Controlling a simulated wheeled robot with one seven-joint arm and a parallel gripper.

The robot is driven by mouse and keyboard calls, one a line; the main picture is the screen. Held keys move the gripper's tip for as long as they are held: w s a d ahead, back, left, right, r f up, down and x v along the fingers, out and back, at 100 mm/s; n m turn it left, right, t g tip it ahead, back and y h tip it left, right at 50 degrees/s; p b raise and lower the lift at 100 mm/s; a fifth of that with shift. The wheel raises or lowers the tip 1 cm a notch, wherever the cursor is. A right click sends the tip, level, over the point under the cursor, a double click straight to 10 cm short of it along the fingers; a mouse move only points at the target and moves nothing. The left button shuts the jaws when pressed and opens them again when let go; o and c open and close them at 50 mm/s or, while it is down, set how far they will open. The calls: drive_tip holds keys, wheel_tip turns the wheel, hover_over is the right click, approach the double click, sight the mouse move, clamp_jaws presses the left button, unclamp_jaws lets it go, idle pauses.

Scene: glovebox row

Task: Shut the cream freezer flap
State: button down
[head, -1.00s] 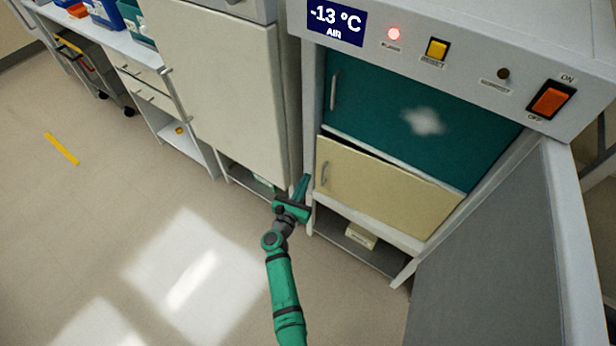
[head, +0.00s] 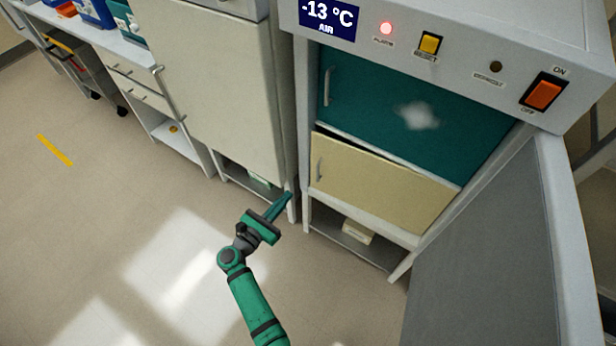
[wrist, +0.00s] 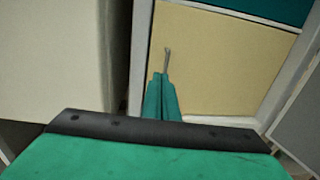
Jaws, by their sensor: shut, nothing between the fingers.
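The cream freezer flap (head: 380,181) is in the head view, low in the open freezer, below a teal flap (head: 415,110). It stands slightly ajar, with a dark gap along its top edge. Its grey handle (head: 319,170) is near its left edge. My gripper (head: 288,197) is shut and empty, in front of and to the left of the cream flap, apart from it in the head view. In the wrist view the shut fingers (wrist: 163,80) point toward the cream flap (wrist: 215,65), and their tips overlap the lower end of its handle (wrist: 167,60).
The freezer's grey outer door (head: 490,240) stands wide open at the right. A cream cabinet (head: 220,90) stands to the left. A shelf below the flap holds a small pale box (head: 357,232).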

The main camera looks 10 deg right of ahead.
drive_tip(key=w+d+g+h, duration=0.1)
drive_tip(key=w+d, duration=0.7)
drive_tip(key=d, duration=0.2)
drive_tip(key=shift+w+r+m, duration=0.2)
drive_tip(key=shift+r+m, duration=0.05)
drive_tip(key=shift+m, duration=0.15)
